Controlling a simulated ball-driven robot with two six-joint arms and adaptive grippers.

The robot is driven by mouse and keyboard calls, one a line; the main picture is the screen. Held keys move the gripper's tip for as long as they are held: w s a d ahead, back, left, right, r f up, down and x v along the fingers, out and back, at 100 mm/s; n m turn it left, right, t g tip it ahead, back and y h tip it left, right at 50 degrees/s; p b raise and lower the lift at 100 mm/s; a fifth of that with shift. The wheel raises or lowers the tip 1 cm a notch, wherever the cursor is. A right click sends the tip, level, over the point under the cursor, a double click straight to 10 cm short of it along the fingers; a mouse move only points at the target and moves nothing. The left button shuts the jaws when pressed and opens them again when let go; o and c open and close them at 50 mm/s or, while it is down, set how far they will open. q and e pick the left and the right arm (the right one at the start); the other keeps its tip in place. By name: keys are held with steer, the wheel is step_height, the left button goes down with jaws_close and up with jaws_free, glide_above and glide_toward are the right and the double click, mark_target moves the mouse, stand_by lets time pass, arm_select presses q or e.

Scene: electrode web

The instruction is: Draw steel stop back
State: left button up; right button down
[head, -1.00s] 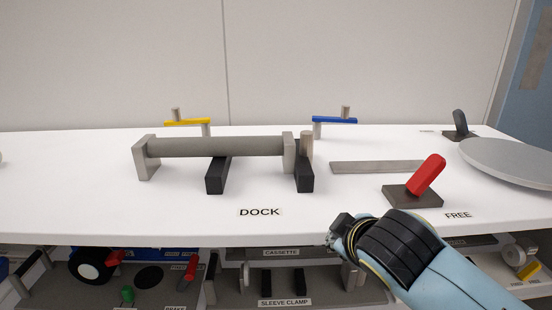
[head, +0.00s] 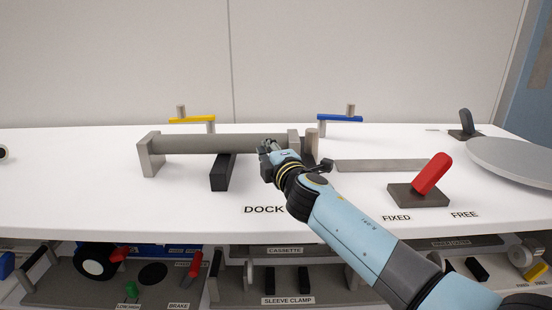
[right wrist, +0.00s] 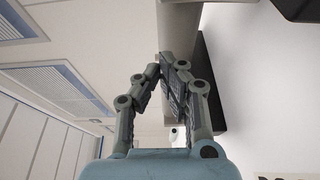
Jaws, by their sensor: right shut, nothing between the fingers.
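My right gripper (head: 267,146) is in front of the roller, left of that end plate and apart from the post. Its fingers are closed together with nothing between them. In the right wrist view the fingertips (right wrist: 165,62) are near the grey roller (right wrist: 181,22) and a black support block (right wrist: 208,95). Whether they touch the roller, I cannot tell. My arm hides part of the right black block. My left gripper is out of view.
A flat steel bar (head: 380,165) and a red lever on a base (head: 428,178) lie to the right. Yellow (head: 192,119) and blue (head: 340,118) cranks stand behind the roller. A round grey plate (head: 515,160) is at far right. Shelves with tools lie below the table.

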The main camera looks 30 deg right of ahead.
steer(key=x, duration=0.3)
steer(key=shift+d+f, duration=0.1)
steer(key=shift+d, duration=0.15)
steer(key=shift+s+d, duration=1.1)
steer(key=shift+d, duration=0.35)
steer(key=shift+d, duration=0.1)
